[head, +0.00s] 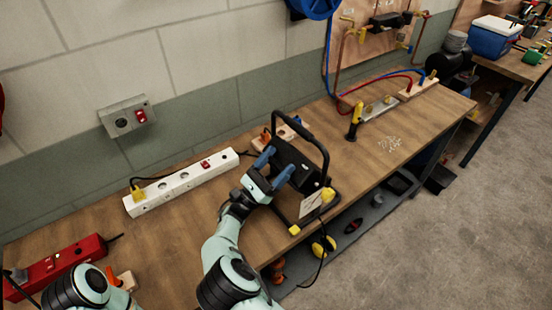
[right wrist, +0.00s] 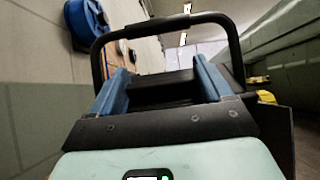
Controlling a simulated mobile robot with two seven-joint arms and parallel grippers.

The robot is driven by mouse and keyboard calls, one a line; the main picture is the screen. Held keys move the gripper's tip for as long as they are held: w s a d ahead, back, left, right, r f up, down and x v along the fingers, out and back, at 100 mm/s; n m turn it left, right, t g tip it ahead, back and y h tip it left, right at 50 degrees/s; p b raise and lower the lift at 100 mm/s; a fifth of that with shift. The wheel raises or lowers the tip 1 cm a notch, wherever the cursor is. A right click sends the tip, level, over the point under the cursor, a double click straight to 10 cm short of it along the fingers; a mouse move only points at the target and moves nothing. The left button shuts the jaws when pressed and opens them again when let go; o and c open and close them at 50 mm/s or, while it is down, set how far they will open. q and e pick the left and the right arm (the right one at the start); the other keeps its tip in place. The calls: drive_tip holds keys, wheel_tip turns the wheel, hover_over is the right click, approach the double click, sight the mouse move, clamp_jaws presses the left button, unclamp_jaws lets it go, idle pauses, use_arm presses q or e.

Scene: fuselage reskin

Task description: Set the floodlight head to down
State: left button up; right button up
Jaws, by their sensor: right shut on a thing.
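The floodlight stands near the front edge of the workbench, with a black tubular frame (head: 322,146) and yellow feet. Its dark head (head: 299,172) sits inside the frame, tilted; which way its lamp face points is hard to tell. My right gripper (head: 274,166) has its blue fingers shut on the head from the left side. In the right wrist view the fingers (right wrist: 163,82) lie on either side of a dark part of the head (right wrist: 165,92), with the frame's handle (right wrist: 160,25) arching above. My left gripper is out of view.
A white power strip (head: 180,182) lies along the back left, and a red box (head: 55,268) at the left end. A yellow-handled tool (head: 355,120) and a pipe fixture stand to the right. A shelf with several items (head: 352,226) is below the front edge.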

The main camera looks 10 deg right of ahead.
drive_tip(key=shift+f+h, duration=0.3)
drive_tip(key=shift+f, duration=0.05)
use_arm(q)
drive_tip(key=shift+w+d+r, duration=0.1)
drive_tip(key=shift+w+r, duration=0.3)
use_arm(e)
drive_tip(key=shift+s+a+f, duration=0.1)
drive_tip(key=shift+a+f, duration=0.05)
drive_tip(key=shift+f, duration=0.5)
drive_tip(key=o, duration=1.4)
drive_tip(key=shift+a, duration=0.1)
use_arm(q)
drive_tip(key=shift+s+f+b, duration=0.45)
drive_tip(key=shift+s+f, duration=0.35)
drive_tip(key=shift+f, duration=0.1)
use_arm(e)
drive_tip(key=s+a, duration=0.1)
drive_tip(key=a, duration=0.3)
drive_tip(key=s+a, duration=0.2)
drive_tip(key=a, duration=0.2)
drive_tip(key=s+a, duration=0.2)
drive_tip(key=a, duration=0.1)
drive_tip(key=shift+a+f, duration=0.3)
drive_tip(key=shift+a, duration=0.1)
